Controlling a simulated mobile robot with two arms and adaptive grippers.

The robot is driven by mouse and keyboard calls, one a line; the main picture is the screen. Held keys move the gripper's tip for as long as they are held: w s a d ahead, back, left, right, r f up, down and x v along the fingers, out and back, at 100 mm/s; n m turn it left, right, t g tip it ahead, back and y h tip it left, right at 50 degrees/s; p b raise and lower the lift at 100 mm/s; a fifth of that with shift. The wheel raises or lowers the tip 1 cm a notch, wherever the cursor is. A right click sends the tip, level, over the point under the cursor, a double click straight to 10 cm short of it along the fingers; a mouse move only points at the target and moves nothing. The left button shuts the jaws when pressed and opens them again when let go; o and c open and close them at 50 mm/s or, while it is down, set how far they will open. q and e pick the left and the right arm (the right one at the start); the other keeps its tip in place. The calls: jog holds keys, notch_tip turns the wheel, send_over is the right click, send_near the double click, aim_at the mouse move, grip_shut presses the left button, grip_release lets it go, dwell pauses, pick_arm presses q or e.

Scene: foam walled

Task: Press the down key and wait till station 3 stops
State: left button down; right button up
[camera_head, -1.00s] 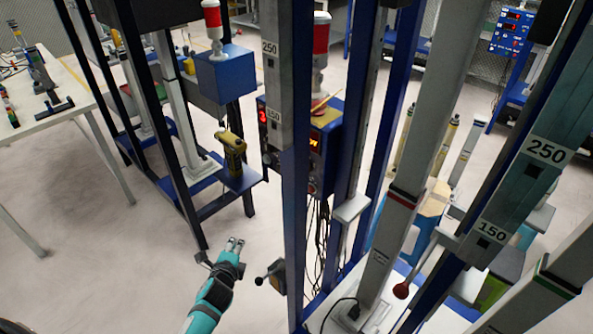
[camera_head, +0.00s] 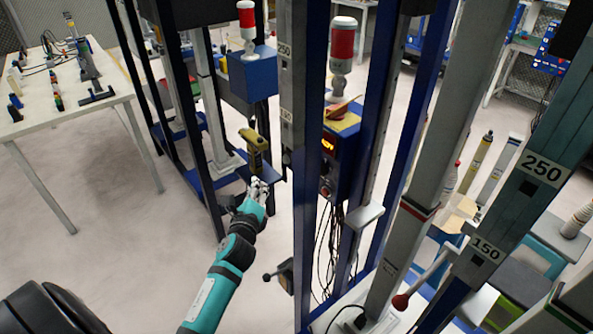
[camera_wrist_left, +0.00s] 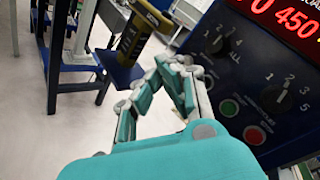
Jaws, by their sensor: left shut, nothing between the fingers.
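My left gripper (camera_head: 257,188) is shut and empty, raised in front of the blue frame. In the wrist view its teal and grey fingers (camera_wrist_left: 165,75) lie left of a blue control box (camera_wrist_left: 250,75), apart from it as far as I can tell. The box has a red lit display (camera_wrist_left: 290,18), two rotary knobs, a green button (camera_wrist_left: 228,108) and a red button (camera_wrist_left: 254,135). In the head view the box (camera_head: 345,165) stands behind the uprights, partly hidden. I cannot make out a key marked down or a label for station 3. My right gripper is out of view.
A yellow and dark device (camera_head: 253,140) hangs just beyond the gripper; it also shows in the wrist view (camera_wrist_left: 138,35). Blue and grey uprights (camera_head: 312,200) stand right of my arm. A white table (camera_head: 60,115) with small items stands left. Floor between is clear.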

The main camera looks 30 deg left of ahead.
pick_arm(q)
jog(key=w+d+b, duration=0.3)
jog(key=w, duration=0.5)
jog(key=shift+d, duration=0.25)
dwell(0.4)
jog(key=shift+w, duration=0.1)
dwell(0.8)
jog(key=shift+w+d, duration=0.1)
jog(key=shift+w, duration=0.2)
jog(key=shift+w+d, duration=0.1)
jog(key=shift+w, duration=0.05)
dwell(0.4)
jog(key=shift+w+d+r+b, duration=0.15)
jog(key=shift+w+r+b, duration=0.1)
jog(key=shift+w+b, duration=0.1)
dwell(1.0)
jog(key=shift+s+f, duration=0.1)
jog(key=shift+s, duration=0.05)
